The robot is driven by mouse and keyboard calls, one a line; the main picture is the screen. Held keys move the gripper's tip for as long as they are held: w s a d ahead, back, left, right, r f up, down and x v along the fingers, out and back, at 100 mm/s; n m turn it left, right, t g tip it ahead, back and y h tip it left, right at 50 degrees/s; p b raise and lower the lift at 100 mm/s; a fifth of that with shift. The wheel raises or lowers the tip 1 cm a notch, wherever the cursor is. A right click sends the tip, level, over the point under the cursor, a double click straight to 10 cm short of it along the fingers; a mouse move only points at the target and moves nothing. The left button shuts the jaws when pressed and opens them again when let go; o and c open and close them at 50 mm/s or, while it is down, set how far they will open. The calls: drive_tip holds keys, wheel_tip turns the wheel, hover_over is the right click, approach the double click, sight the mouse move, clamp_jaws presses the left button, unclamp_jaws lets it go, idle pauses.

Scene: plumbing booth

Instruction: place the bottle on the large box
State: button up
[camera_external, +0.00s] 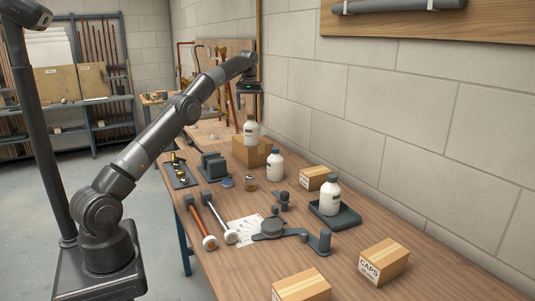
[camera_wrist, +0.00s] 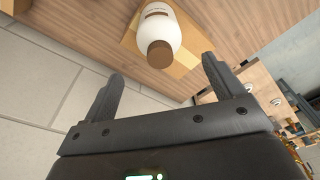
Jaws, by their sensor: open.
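A white bottle with a brown cap (camera_external: 251,131) stands upright on the large cardboard box (camera_external: 243,154) at the far part of the bench. My gripper (camera_external: 249,92) is above this bottle, apart from it. In the wrist view, my gripper (camera_wrist: 162,86) is open with nothing between its fingers. The bottle (camera_wrist: 168,28) and its brown cap show beyond the fingertips, with the large box (camera_wrist: 130,41) under it. Two other white bottles stand nearer, one on the bench (camera_external: 274,166) and one (camera_external: 329,198) in a dark tray.
Two tools, a paper sheet and a grey wrench-like part (camera_external: 290,232) lie nearer. Two boxes, one marked CAPS (camera_external: 384,262), are at the front. A block wall borders the right.

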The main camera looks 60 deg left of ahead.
drive_tip(key=shift+d+r, duration=0.2)
drive_tip(key=shift+r, duration=0.1)
drive_tip(key=s+d+r+m+t, duration=0.1)
drive_tip(key=s+d+r+m, duration=0.1)
drive_tip(key=s+d+r, duration=0.4)
drive_tip(key=s+d+r+m+t, duration=0.1)
drive_tip(key=s+d+r, duration=0.15)
drive_tip(key=d, duration=0.55)
drive_tip(key=s+d+r+m, duration=0.2)
drive_tip(key=s+d+r, duration=0.1)
drive_tip(key=s+d, duration=0.4)
drive_tip(key=s+d+f+m+t, duration=0.2)
drive_tip(key=s+d+f+m, duration=0.15)
drive_tip(key=s+d, duration=0.75)
drive_tip(key=s+d+f+m+h, duration=0.1)
drive_tip(key=s+d+f, duration=0.3)
drive_tip(key=s+f, duration=0.8)
drive_tip(key=s+m, duration=0.1)
drive_tip(key=s, duration=0.3)
drive_tip(key=shift+f+t, duration=0.2)
drive_tip(key=shift+t, duration=0.2)
idle(1.3)
